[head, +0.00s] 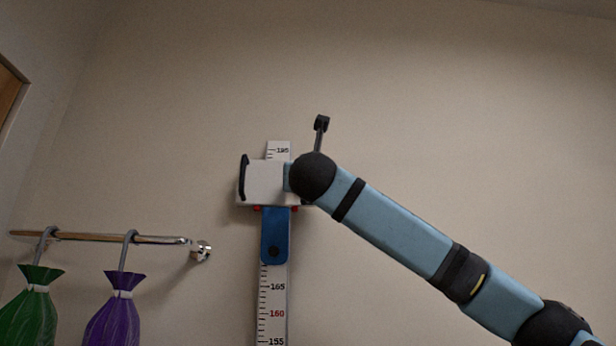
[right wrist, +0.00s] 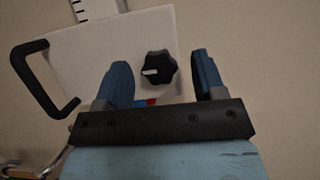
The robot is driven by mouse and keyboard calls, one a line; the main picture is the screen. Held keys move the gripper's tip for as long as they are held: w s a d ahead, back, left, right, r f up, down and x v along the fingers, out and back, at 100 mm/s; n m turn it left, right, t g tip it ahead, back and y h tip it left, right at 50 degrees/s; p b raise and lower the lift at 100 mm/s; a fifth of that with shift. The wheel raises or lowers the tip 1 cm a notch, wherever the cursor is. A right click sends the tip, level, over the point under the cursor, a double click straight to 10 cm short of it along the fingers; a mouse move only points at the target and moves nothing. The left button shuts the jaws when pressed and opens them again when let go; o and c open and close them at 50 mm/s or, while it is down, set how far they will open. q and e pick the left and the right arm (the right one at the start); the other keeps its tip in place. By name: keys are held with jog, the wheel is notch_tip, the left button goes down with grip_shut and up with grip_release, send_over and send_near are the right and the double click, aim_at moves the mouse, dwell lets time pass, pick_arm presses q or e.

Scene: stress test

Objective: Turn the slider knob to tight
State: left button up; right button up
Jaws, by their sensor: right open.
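The white slider box (head: 262,181) sits on a vertical ruler strip (head: 277,318) on the wall, with a black handle (head: 243,177) on its left. In the right wrist view, the box face (right wrist: 105,48) carries a black lobed knob (right wrist: 160,68) whose white mark points left. My right gripper (right wrist: 162,65) is open, with a dark blue finger on each side of the knob and gaps visible. In the head view, my right arm hides the knob, and I cannot make out the gripper's fingers. My left gripper is not in view.
A wall rail (head: 100,237) at lower left holds a green bag (head: 30,308) and a purple bag (head: 115,310) on hooks. A blue plate (head: 274,235) shows on the strip below the box. The wall above is bare.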

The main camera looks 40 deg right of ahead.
jog(key=c, duration=0.9)
jog(key=shift+a+f, duration=0.1)
jog(key=m+g+h+b, duration=0.1)
jog(key=m+g, duration=0.2)
jog(key=m, duration=0.4)
jog(key=m+g+b, duration=0.1)
jog(key=m+g, duration=0.1)
jog(key=m, duration=0.6)
jog(key=m+g+h+b, duration=0.1)
jog(key=m+g, duration=0.2)
jog(key=m, duration=0.4)
jog(key=shift+w+a+r+g+h, duration=0.15)
jog(key=shift+a+r+g+h, duration=0.15)
jog(key=shift+r, duration=0.1)
jog(key=shift+d+m, duration=0.1)
jog(key=shift+m, duration=0.2)
